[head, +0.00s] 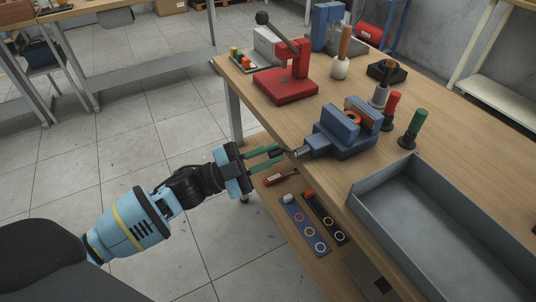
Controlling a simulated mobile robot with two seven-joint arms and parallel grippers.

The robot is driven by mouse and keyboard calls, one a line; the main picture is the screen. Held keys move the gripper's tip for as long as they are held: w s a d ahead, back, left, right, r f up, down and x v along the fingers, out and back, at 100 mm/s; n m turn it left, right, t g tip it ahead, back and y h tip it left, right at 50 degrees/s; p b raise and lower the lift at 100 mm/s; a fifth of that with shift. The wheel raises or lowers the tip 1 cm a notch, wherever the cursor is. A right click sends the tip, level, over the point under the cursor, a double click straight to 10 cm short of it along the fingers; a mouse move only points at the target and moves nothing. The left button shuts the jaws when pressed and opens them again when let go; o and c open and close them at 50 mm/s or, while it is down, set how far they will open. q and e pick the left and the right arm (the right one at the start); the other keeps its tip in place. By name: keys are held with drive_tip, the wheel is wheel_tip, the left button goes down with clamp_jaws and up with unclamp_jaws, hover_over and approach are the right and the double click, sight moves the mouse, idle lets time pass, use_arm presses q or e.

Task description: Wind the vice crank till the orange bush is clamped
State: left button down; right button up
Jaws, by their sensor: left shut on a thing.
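The blue vice (345,140) stands on the wooden bench near its left edge. The orange bush (354,119) sits between the vice jaws; I cannot tell whether both jaws touch it. The vice crank (298,153) sticks out from the vice's left end, over the bench edge. My left gripper (279,154) comes in from the left and is shut on the dark crank handle (277,154). The fingers partly hide the handle. My right gripper is not in view.
A red press (287,88) with a lever stands behind the vice. Red (391,106) and green (416,122) handled tools stand right of it. A grey tray (400,235) is in front. A lower shelf holds a red tool (277,178) and strips with coloured rings (304,222).

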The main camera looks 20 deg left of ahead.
use_arm(q)
drive_tip(key=c, duration=1.4)
unclamp_jaws()
drive_tip(key=shift+v, duration=3.95)
